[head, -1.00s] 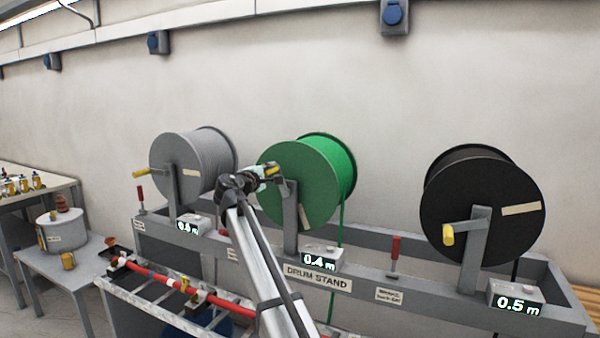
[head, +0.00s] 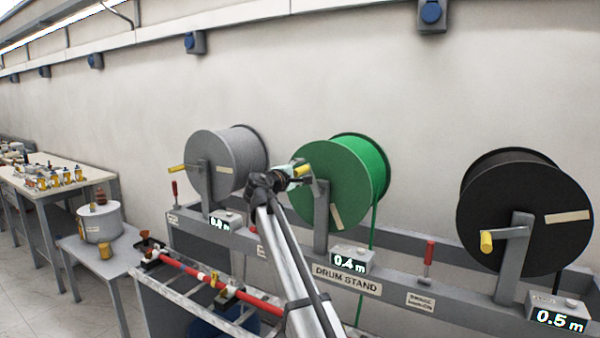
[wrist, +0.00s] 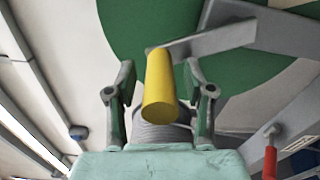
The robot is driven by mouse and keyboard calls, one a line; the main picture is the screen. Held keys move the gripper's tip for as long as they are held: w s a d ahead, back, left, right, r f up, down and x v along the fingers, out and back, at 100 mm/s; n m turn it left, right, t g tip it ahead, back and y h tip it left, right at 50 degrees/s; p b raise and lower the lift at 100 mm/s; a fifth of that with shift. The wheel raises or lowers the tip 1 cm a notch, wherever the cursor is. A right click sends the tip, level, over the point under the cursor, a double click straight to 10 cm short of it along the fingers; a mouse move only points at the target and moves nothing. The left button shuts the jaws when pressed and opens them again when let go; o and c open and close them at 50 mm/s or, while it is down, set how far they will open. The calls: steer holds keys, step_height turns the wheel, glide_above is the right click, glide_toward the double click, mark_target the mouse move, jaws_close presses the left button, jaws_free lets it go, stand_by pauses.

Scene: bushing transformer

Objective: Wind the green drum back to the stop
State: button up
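The green drum (head: 345,165) hangs on the drum stand (head: 250,240) between a grey drum and a black drum. A pale strip (head: 336,216) marks its face at the lower part. Its counter (head: 351,260) reads 0.4 m. Its crank has a yellow handle (wrist: 160,85), seen at the upper left of the drum face in the head view (head: 302,170). My gripper (wrist: 160,65) is at this handle, with one finger on each side. Gaps show between the handle and both fingers, so it looks open around the handle, not clamped.
The grey drum (head: 225,160) stands left, its yellow handle (head: 176,169) pointing left. The black drum (head: 510,212) stands right; its counter (head: 557,318) reads 0.5 m. A red-handled lever (head: 429,255) stands between green and black drums. A rack with a red bar (head: 240,298) lies in front.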

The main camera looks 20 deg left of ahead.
steer(key=shift+s, duration=0.15)
steer(key=shift+s, duration=0.35)
steer(key=s+a, duration=0.1)
steer(key=s, duration=1)
steer(key=shift+a, duration=0.25)
